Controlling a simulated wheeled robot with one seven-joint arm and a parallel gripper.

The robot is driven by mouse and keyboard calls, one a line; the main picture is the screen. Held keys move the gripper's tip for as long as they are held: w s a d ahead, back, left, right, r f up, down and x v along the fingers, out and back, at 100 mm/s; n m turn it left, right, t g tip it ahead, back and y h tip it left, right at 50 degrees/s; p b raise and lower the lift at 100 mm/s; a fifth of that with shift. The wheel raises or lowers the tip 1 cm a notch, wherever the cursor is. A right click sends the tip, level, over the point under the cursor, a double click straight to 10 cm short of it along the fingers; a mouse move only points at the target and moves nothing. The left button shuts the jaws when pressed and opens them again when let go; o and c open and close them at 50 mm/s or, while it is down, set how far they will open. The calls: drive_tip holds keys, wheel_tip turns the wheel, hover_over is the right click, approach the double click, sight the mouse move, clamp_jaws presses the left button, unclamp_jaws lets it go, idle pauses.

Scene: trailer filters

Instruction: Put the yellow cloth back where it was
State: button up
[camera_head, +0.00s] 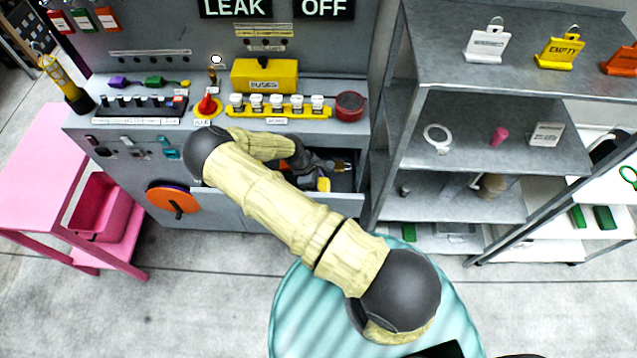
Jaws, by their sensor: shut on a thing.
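My gripper (335,166) is at the open drawer (342,203) in the front of the grey workbench, pointing to the right. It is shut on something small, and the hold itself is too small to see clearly. A small bright yellow patch (324,184), which looks like the yellow cloth, shows just below the gripper at the drawer. I cannot tell whether it touches the drawer floor. My forearm hides the left part of the drawer.
A yellow fuse box (264,75), a yellow rack of white-topped fuses (277,107) and a red round tin (350,106) stand on the bench above the drawer. A grey shelf unit (480,65) is close on the right. A pink cart (60,165) stands left.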

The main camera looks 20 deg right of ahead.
drive_tip(key=o, duration=0.9)
drive_tip(key=shift+r, duration=0.1)
drive_tip(key=b+v, duration=0.1)
drive_tip(key=v, duration=1.1)
